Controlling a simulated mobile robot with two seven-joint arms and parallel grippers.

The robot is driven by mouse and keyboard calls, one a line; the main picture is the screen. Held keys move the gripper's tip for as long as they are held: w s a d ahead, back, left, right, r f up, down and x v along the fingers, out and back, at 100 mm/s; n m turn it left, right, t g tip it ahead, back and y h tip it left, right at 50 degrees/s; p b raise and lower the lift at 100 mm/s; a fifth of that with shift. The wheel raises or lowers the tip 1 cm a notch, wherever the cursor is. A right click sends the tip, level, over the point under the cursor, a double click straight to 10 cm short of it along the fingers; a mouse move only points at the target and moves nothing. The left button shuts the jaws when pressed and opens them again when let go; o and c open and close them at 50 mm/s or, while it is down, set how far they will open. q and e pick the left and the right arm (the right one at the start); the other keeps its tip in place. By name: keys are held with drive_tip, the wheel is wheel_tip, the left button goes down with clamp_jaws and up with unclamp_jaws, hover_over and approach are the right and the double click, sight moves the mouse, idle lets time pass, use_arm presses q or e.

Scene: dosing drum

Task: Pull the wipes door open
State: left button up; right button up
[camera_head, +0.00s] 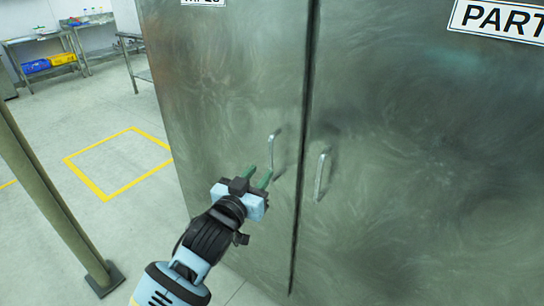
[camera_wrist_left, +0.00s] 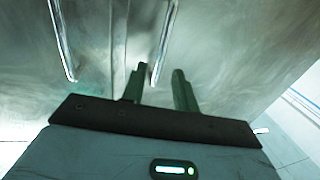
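The wipes door (camera_head: 220,85) is the left door of a grey metal cabinet, under a cropped label (camera_head: 203,2) at the top edge. It looks shut, level with the other door at the seam. Its upright bar handle (camera_head: 274,152) is near the seam; it also shows in the left wrist view (camera_wrist_left: 165,40). My left gripper (camera_head: 258,177) is open, its two green fingers apart and pointing at the door just below and left of the handle. In the left wrist view the handle's end appears between the fingertips (camera_wrist_left: 159,80); I cannot tell whether they touch it. My right gripper is not in view.
The right cabinet door (camera_head: 430,170), labelled "PART..." (camera_head: 497,20), has its own handle (camera_head: 321,175) close by. A post (camera_head: 50,195) stands at the left. Open floor with a yellow marked square (camera_head: 120,162) lies left of the cabinet. Benches with bins (camera_head: 48,63) are farther back.

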sight(270, 160)
use_arm(q)
drive_tip(key=shift+x, duration=3.85)
clamp_jaws()
